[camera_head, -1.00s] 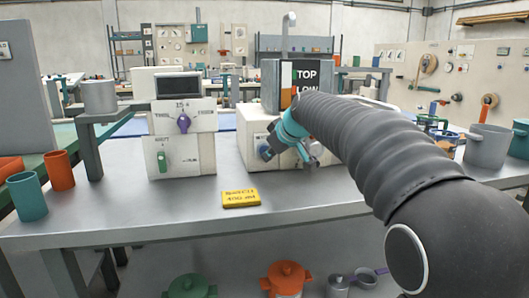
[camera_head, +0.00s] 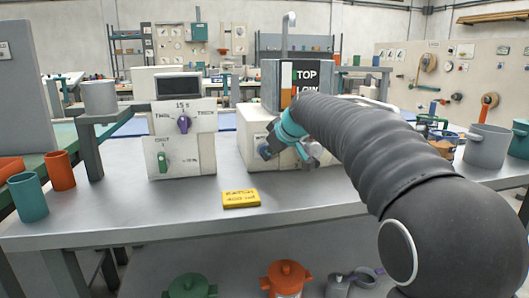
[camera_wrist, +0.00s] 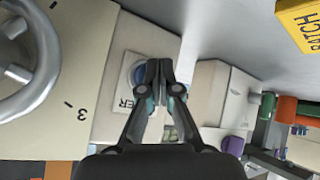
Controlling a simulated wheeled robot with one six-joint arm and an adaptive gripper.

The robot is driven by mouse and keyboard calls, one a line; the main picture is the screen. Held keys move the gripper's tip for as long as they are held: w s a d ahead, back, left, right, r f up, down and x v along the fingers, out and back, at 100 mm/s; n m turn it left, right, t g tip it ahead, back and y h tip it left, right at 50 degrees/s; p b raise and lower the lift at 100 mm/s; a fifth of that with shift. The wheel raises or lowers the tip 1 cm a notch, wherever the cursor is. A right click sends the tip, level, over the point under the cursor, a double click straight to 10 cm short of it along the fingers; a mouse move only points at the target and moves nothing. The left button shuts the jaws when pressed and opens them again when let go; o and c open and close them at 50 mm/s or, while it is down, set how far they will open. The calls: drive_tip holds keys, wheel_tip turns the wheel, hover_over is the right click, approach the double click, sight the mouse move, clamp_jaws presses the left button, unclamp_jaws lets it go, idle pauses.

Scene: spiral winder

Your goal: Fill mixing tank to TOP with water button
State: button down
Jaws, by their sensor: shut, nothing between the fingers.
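The mixing tank (camera_head: 269,83) is a grey vessel on a pale cabinet at the back of the bench, with a pipe above it. Its front carries dark TOP (camera_head: 307,73) and LOW labels beside an orange and white strip. The round blue water button (camera_head: 265,152) is on the cabinet front. In the wrist view the button (camera_wrist: 136,73) sits on a pale plate lettered "TER", the rest hidden. My gripper (camera_wrist: 160,66) is shut and empty, its tips over the button's right edge; I cannot tell whether they touch it. In the head view the fingers are hard to make out.
A pale control box (camera_head: 180,139) with a purple dial and green switch stands left of the tank cabinet. A yellow card (camera_head: 241,198) lies on the bench front. A grey wheel (camera_wrist: 25,60) is near the button. Cups stand at the left; the bench front is mostly clear.

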drive_tip(key=shift+w+a, duration=0.1)
drive_tip(key=shift+w, duration=0.3)
idle(0.3)
drive_tip(key=shift+s, duration=0.15)
idle(2.7)
drive_tip(key=shift+s+d+b, duration=0.25)
drive_tip(key=shift+s+b, duration=0.2)
drive_tip(key=shift+s, duration=0.25)
drive_tip(key=shift+s+d+f+b, duration=0.1)
drive_tip(key=shift+s+d+b, duration=0.05)
drive_tip(key=shift+s+b, duration=0.35)
drive_tip(key=shift+s+d+f+b, duration=0.1)
drive_tip(key=shift+s+b, duration=0.25)
drive_tip(key=shift+s, duration=0.1)
drive_tip(key=shift+s+d+r+b, duration=0.15)
drive_tip(key=shift+s+b, duration=0.1)
drive_tip(key=shift+s, duration=0.25)
drive_tip(key=shift+s+d+b, duration=0.15)
drive_tip(key=shift+s+b, duration=0.15)
drive_tip(key=shift+s, duration=0.15)
drive_tip(key=shift+s+d+r+b, duration=0.15)
drive_tip(key=shift+s+b, duration=0.1)
drive_tip(key=shift+s, duration=0.25)
drive_tip(key=shift+f, duration=0.1)
idle(0.3)
